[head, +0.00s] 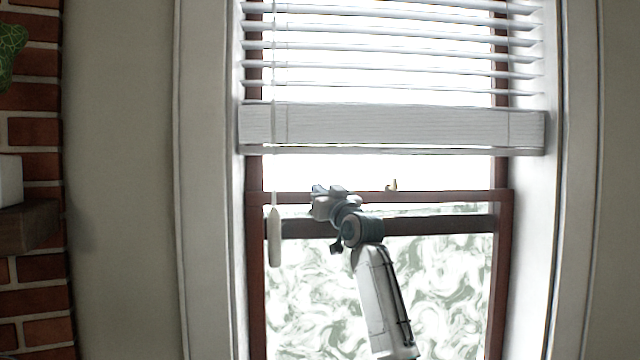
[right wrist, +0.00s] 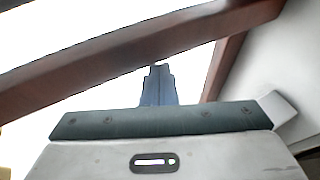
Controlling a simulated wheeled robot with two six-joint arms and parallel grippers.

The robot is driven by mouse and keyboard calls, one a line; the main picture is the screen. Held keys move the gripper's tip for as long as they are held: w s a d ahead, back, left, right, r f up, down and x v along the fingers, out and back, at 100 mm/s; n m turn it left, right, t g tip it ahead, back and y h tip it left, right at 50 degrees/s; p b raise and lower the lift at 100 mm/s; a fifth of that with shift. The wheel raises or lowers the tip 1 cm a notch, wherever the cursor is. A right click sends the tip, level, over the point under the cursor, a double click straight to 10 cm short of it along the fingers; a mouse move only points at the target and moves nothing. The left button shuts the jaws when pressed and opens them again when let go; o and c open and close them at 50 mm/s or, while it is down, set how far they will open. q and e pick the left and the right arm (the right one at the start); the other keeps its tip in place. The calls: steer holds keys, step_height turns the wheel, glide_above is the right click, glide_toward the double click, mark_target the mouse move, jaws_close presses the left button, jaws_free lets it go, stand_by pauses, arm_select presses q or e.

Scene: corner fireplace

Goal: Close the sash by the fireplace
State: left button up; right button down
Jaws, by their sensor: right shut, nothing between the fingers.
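The window sash (head: 440,197) has a brown frame. Its upper rail crosses the middle of the head view and carries a small brass-coloured catch (head: 391,185). A darker rail (head: 440,225) runs just below it, with a narrow bright gap between them. My right gripper (head: 322,189) is in front of the left half of the upper rail, shut and empty. In the right wrist view the closed fingers (right wrist: 158,85) point up towards a brown rail (right wrist: 130,58); I cannot tell whether they touch it. The sash's bottom edge is out of view. My left gripper is not in view.
White blinds (head: 400,127) hang over the upper window, their bottom bar above the gripper. A pale cord pull (head: 274,237) hangs left of it. White casing (head: 207,200) borders the window. A brick fireplace (head: 35,130) with a mantel (head: 27,227) is at far left.

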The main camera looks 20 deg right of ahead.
mark_target(314, 225)
step_height(314, 225, down, 10)
steer(key=b, duration=0.4)
steer(key=shift+w+d+r, duration=0.1)
steer(key=shift+f, duration=0.2)
